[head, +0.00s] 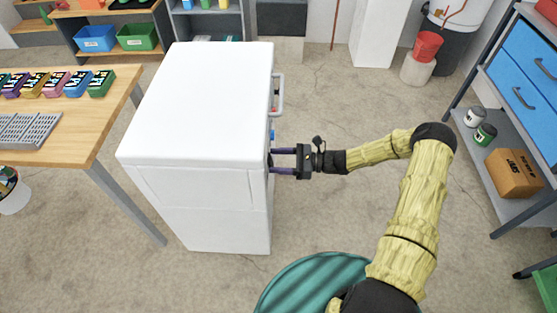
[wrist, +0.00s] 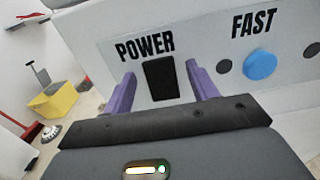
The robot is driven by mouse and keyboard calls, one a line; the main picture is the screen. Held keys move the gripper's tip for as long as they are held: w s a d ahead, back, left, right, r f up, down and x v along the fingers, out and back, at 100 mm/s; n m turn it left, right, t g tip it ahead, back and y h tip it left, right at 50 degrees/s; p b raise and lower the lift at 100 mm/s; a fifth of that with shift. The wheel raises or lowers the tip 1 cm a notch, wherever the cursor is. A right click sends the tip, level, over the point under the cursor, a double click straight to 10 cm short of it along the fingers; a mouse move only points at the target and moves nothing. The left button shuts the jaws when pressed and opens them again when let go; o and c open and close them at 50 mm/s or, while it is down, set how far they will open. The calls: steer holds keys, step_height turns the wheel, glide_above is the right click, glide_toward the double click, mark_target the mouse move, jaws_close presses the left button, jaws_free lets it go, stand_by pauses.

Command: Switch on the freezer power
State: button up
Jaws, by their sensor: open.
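The white freezer (head: 205,100) stands in the middle of the head view, with my gripper (head: 271,161) at its right side. In the wrist view its panel (wrist: 205,58) carries a black switch (wrist: 161,78) under the word POWER, and a blue round button (wrist: 261,65) under the word FAST. My gripper (wrist: 160,92) is open, with one purple finger on each side of the black switch and nothing between them. The fingertips are close to the panel; I cannot tell whether they touch it. The switch's on or off position is not clear.
A wooden table (head: 112,118) with a grey rack (head: 28,128) stands left of the freezer. A shelf unit with blue drawers (head: 520,85) and a cardboard box (head: 513,172) is at the right. Bare floor (head: 335,215) lies between freezer and shelf.

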steer(key=shift+a, duration=0.1)
steer(key=c, duration=1)
steer(key=f+y+b, duration=0.1)
steer(key=b, duration=0.1)
steer(key=shift+f+y+b, duration=0.15)
steer(key=shift+y+b, duration=0.2)
steer(key=shift+y, duration=0.05)
steer(key=shift+f+y+b, duration=0.15)
steer(key=shift+y+b, duration=0.65)
steer(key=shift+b, duration=0.05)
steer(key=shift+d+y+b, duration=0.2)
steer(key=shift+y+b, duration=0.1)
steer(key=shift+y, duration=0.1)
steer(key=o, duration=1)
